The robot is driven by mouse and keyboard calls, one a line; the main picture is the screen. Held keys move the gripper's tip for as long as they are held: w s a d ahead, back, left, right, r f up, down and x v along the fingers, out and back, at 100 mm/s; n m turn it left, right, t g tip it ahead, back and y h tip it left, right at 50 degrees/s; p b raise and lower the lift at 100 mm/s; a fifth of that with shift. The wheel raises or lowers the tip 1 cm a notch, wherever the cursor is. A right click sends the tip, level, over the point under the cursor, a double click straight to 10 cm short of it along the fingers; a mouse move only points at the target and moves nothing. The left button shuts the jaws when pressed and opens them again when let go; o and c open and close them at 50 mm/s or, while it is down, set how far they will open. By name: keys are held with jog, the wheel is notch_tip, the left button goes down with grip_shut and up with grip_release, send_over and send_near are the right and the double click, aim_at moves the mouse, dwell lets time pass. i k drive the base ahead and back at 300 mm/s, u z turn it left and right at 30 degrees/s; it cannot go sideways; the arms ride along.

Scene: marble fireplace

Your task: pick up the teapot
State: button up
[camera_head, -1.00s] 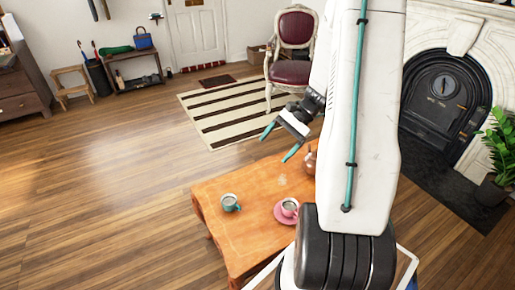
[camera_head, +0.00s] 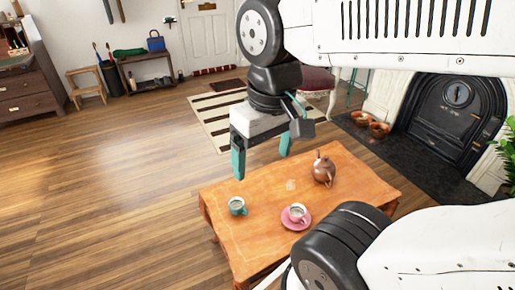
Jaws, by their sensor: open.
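The teapot (camera_head: 323,170) is brown and coppery, with a spout and a handle. It stands upright near the far right part of the orange-brown wooden table (camera_head: 260,245). My gripper (camera_head: 262,165) is open and empty, with two teal fingers pointing down. In the picture it is to the left of the teapot and above the table's far edge, apart from the teapot. The exact height of the fingers over the table is hard to tell.
A teal cup (camera_head: 237,206) stands at the table's left. Copper bowls (camera_head: 379,130) lie by the fireplace (camera_head: 455,105). The wooden floor (camera_head: 110,190) to the left is clear.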

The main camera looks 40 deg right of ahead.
aim_at(321, 174)
jog(key=z, duration=1.5)
